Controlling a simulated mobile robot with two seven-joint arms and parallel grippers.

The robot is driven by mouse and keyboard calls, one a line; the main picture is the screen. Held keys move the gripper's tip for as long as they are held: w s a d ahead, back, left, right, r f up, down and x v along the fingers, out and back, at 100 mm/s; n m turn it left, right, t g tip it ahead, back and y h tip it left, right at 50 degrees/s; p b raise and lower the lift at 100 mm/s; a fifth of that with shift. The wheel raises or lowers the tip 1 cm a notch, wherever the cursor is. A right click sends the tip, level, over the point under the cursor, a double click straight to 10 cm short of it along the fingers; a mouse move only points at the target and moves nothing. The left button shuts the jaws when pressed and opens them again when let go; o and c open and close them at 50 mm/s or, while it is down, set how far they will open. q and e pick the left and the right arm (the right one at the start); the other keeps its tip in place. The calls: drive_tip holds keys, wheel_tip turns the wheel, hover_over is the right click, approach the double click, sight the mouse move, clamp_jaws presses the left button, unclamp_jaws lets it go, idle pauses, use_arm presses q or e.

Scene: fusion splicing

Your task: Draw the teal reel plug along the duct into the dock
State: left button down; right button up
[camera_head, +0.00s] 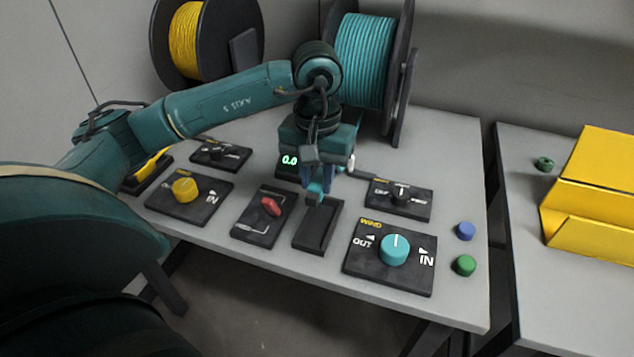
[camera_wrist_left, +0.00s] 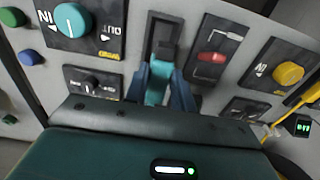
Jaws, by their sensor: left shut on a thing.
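My left gripper (camera_head: 318,190) points down over the table, in front of the teal reel (camera_head: 365,60). It is shut on the teal reel plug (camera_head: 314,187), which also shows between the fingers in the left wrist view (camera_wrist_left: 155,88). The plug is at the far end of a black slotted block (camera_head: 312,240), which looks like the dock. The block's open slot shows ahead of the fingertips in the left wrist view (camera_wrist_left: 163,32). I cannot tell whether the plug touches the block. The duct is not clearly seen. My right gripper is out of view.
A teal IN/OUT knob (camera_head: 394,249) sits right of the block and a red switch (camera_head: 270,206) left of it. A yellow knob (camera_head: 185,189) and yellow reel (camera_head: 187,40) are farther left. Blue (camera_head: 466,231) and green (camera_head: 465,265) buttons line the right edge. A yellow box (camera_head: 600,185) stands on another table.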

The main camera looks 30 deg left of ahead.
use_arm(q)
drive_tip(key=c, duration=1.8)
unclamp_jaws()
drive_tip(key=shift+c, duration=1.2)
drive_tip(key=shift+r+p, duration=0.55)
drive_tip(key=shift+r, duration=0.55)
drive_tip(key=shift+f, duration=0.1)
drive_tip(key=shift+d, duration=0.1)
drive_tip(key=w+d+n, duration=0.2)
drive_tip(key=d+n, duration=0.7)
drive_tip(key=n, duration=0.3)
drive_tip(key=shift+w+d, duration=0.2)
drive_tip(key=shift+d, duration=0.05)
